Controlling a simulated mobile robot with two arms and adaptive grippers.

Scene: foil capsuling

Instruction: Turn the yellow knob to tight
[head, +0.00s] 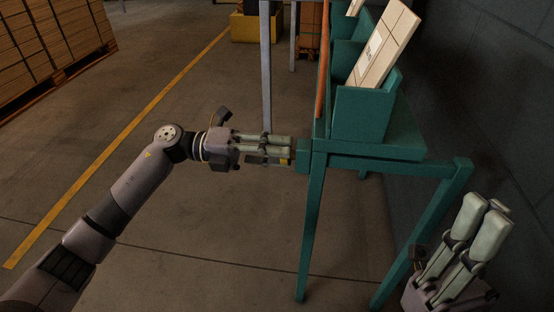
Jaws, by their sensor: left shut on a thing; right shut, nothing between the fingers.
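The yellow knob (285,162) shows only as a small yellow patch at the left side of the teal stand (303,155); my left gripper's fingers hide most of it. My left gripper (288,149) reaches in from the left, level with the stand's side block, and is shut on the knob. Which way the knob is turned, and any mark for tight, cannot be made out. My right gripper (488,218) is at the lower right, pointing up, shut and empty, apart from the stand.
A pale tilted board (384,46) rests in the teal holder on top of the stand. A thin grey post (266,70) rises behind my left gripper. A dark wall (490,90) is close on the right.

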